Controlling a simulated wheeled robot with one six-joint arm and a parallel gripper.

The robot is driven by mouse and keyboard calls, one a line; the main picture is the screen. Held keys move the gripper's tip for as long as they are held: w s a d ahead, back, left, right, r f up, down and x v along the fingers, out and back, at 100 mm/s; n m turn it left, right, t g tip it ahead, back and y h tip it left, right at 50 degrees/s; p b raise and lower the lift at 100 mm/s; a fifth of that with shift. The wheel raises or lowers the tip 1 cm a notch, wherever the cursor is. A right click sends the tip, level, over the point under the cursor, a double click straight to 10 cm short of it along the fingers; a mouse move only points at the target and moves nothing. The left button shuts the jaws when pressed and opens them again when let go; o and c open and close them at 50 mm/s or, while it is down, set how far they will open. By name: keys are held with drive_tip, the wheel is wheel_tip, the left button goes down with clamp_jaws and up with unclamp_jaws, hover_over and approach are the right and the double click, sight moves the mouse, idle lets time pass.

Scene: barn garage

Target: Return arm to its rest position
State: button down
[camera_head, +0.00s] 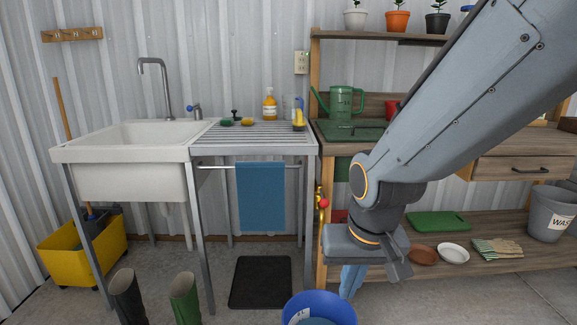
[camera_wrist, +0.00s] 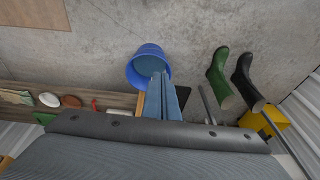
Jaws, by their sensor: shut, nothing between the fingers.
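My arm reaches in from the upper right in the head view, bent downward at the wrist. My gripper (camera_head: 350,282) points down in front of the potting bench, just above and behind the rim of a blue bucket (camera_head: 318,310). In the wrist view my gripper's two blue fingers (camera_wrist: 163,82) lie side by side, shut and empty. Their tips overlap the blue bucket (camera_wrist: 136,76) in that picture. I cannot tell whether they touch it. The bucket stands on the floor and has something blue inside.
A white sink (camera_head: 140,165) with a slatted drainboard stands left. The wooden bench (camera_head: 480,262) is behind my arm, with a green watering can (camera_head: 343,103) on top. Boots (camera_head: 184,298), a yellow mop bucket (camera_head: 88,252) and a grey waste bin (camera_head: 550,212) stand around. The concrete floor at right front is clear.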

drive_tip(key=s+r+n+g+p, duration=0.1)
drive_tip(key=s+r+n+g, duration=0.2)
drive_tip(key=s, duration=0.7)
drive_tip(key=d+r+m+p, duration=0.3)
drive_tip(key=d+r+p, duration=0.5)
drive_tip(key=p, duration=0.9)
drive_tip(key=shift+w+r+h+p, duration=0.25)
drive_tip(key=shift+r+h+p, duration=0.05)
drive_tip(key=shift+r, duration=0.65)
